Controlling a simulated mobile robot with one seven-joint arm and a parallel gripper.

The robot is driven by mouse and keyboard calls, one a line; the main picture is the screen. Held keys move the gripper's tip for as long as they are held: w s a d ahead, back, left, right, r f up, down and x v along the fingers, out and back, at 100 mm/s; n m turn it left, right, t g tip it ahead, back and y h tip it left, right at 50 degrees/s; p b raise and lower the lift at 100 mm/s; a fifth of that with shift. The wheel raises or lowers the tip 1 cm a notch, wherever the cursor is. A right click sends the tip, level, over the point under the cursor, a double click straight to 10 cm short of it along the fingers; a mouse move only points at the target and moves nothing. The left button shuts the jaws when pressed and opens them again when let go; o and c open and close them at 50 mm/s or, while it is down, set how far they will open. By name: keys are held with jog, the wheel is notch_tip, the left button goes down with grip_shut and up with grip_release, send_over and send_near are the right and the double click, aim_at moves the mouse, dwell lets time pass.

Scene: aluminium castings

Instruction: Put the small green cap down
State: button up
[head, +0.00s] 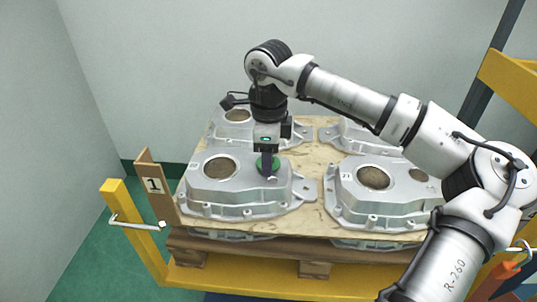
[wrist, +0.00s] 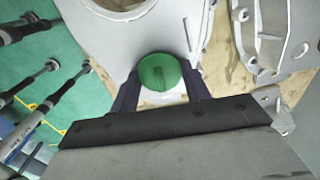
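The small green cap (head: 275,161) is a round disc with a raised rib on top. It is at my gripper's fingertips, over the right part of the front-left casting (head: 222,197), where its smaller opening would be. The wrist view shows the cap (wrist: 160,72) between the two dark fingers, which are close against its sides. My gripper (head: 267,172) points straight down and is shut on the cap. The smaller opening of this casting is hidden, and I cannot tell whether the cap touches the casting.
Other grey castings stand on the same board (head: 310,215): one front right (head: 375,200) with two round openings, and two behind. A brown post with a "1" label (head: 153,185) and a yellow frame (head: 125,205) edge the left side. My arm spans the right side.

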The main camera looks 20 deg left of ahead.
jog(key=o, duration=0.4)
jog(key=shift+s+f, duration=0.2)
jog(key=shift+f, duration=0.55)
jog(key=shift+r, duration=0.1)
jog(key=shift+r+p, duration=0.35)
jog(key=shift+r, duration=0.05)
jog(key=r, duration=0.4)
jog(key=r+p, duration=0.1)
jog(key=r, duration=0.3)
jog(key=r+p, duration=0.1)
jog(key=r, duration=0.3)
jog(key=shift+w+r, duration=0.25)
jog(key=shift+s, duration=0.1)
